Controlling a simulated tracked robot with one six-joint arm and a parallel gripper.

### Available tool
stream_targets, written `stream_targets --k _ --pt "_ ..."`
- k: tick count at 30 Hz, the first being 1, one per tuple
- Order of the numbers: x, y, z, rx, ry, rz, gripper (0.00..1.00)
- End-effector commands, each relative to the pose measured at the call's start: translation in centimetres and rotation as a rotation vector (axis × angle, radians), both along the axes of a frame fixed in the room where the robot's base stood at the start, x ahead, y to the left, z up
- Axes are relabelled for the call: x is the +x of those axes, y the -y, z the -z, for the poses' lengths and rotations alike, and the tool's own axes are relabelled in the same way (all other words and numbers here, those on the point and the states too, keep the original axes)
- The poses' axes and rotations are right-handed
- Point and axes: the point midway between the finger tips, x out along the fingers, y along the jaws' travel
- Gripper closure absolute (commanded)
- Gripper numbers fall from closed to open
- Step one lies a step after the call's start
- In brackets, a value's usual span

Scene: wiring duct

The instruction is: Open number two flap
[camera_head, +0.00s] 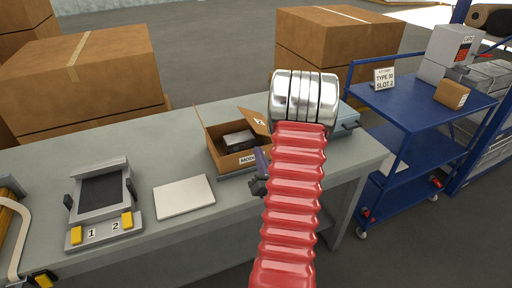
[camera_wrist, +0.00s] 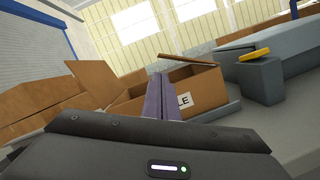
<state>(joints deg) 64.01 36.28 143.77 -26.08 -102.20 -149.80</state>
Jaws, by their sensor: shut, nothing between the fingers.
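Another flap (camera_head: 203,126) sticks up at the left. My gripper (camera_head: 262,158) is at the box's right front side, its purple fingers together and empty; contact with the box cannot be told. In the wrist view the fingers (camera_wrist: 160,97) overlap the box front (camera_wrist: 200,88), beside a label ending in LE. One flap (camera_wrist: 90,82) leans out left, another (camera_wrist: 205,49) shows above.
A grey fixture (camera_head: 99,222) with yellow blocks marked 1 and 2 stands at the bench's left. A white plate (camera_head: 184,196) lies between it and the box. A grey-blue device (camera_head: 347,121) is right of the box. A blue cart (camera_head: 421,108) stands beyond the bench.

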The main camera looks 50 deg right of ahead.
Motion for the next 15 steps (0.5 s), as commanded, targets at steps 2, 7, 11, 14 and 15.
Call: stream_targets --k 2,7,11,14,15 --pt "0.6 0.4 -0.2 -0.001 0.001 -0.003 1.00" --pt "2.4 1.7 -0.7 -0.003 0.002 -0.004 1.00" --pt "4.0 2.9 -1.2 -0.001 0.002 -0.003 1.00" --pt "5.2 3.8 -1.5 -0.002 0.001 -0.004 1.00" --pt "5.6 4.1 -1.6 -0.003 0.002 -0.004 1.00"
